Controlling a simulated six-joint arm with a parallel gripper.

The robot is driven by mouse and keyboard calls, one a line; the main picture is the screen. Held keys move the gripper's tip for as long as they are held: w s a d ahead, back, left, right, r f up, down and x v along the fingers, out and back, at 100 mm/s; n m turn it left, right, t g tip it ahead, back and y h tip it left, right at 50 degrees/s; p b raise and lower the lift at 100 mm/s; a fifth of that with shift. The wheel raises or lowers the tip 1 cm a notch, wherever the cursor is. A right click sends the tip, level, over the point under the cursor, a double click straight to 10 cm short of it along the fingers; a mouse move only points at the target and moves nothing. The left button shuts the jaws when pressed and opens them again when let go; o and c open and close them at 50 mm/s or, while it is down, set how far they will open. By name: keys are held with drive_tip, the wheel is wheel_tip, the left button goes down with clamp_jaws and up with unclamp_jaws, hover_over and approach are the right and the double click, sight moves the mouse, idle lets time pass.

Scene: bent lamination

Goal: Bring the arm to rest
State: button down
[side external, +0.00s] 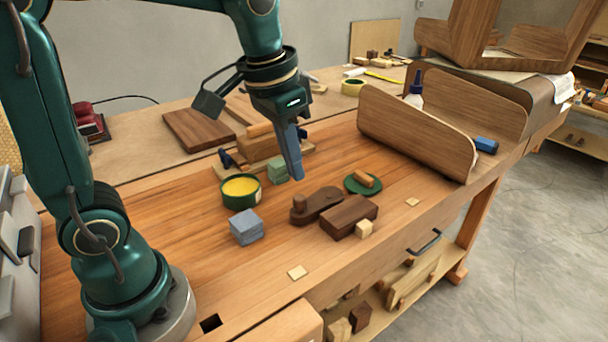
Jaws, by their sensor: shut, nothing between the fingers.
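My gripper (294,172) points down over the wooden bench (150,225), with its fingers together and nothing in them. It hangs above or just behind the bench's middle items; its exact height over the top is hard to tell. Green blocks (277,170) show just left of the fingers. A round green tin with yellow contents (241,189) stands to the left of them. A dark wooden plane-like tool (316,206) lies in front of the fingers.
A blue-grey block stack (246,228), a dark wood block (349,215) and a green dish (362,184) stand on the bench. Bent wood panels (415,130) rise at the right, beside a glue bottle (415,88). The bench's front left is mostly clear.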

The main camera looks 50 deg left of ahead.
drive_tip(key=s+f+t, duration=0.1)
drive_tip(key=s+t, duration=0.2)
drive_tip(key=s, duration=0.6)
drive_tip(key=shift+s+d+f+n, duration=0.25)
drive_tip(key=shift+s+d+n, duration=0.05)
drive_tip(key=shift+d, duration=0.15)
